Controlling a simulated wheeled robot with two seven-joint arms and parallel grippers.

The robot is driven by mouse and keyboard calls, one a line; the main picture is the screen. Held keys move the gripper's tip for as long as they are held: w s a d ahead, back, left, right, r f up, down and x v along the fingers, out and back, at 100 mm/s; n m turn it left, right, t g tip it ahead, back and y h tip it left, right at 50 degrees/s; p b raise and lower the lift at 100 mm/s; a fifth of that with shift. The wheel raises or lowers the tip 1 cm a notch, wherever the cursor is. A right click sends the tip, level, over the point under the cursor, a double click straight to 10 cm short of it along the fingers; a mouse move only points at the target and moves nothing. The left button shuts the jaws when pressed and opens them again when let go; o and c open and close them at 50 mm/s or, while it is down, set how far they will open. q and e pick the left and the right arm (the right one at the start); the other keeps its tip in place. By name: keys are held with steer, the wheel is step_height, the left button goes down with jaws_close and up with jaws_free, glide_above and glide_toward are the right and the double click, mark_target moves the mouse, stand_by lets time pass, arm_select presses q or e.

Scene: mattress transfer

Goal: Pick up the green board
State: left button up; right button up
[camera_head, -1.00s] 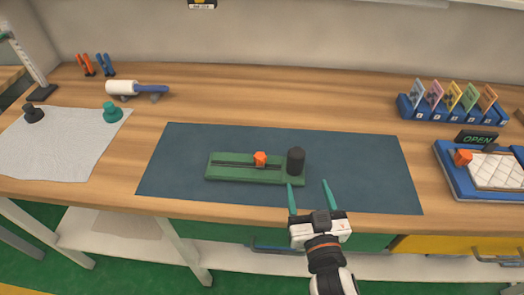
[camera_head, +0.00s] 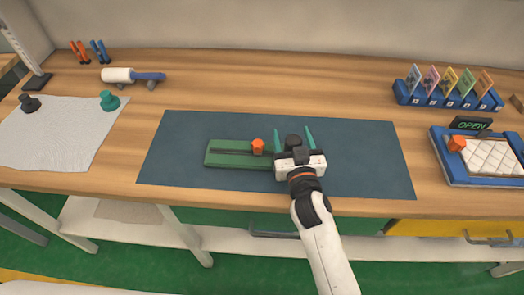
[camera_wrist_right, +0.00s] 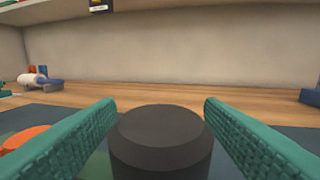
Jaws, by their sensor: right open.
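The green board (camera_head: 228,156) lies flat on the dark blue mat (camera_head: 370,160), left of my right gripper. An orange knob (camera_head: 258,146) sits on its slotted top, and a black cylinder (camera_head: 293,140) stands at its right end. My right gripper (camera_head: 293,137) is open, with its two teal fingers on either side of the black cylinder. In the right wrist view the cylinder (camera_wrist_right: 162,140) is between the fingers, with visible gaps on both sides. The gripper hides the board's right end. My left gripper is not in view.
A blue rack of colored cards (camera_head: 447,98) stands at the back right. A blue tray with a quilted white pad (camera_head: 488,157) lies at the right. A grey cloth with two knobs (camera_head: 58,135) lies at the left. A white roller (camera_head: 118,76) is behind.

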steer(key=shift+w, duration=0.35)
steer(key=shift+s, duration=0.1)
jaws_close()
steer(key=shift+r, duration=0.15)
step_height(320, 180, up, 10)
steer(key=shift+f+p, duration=0.1)
steer(key=shift+p, duration=0.55)
steer(key=shift+f, duration=0.1)
steer(key=shift+f+b, duration=3.6)
steer(key=shift+f, duration=1.25)
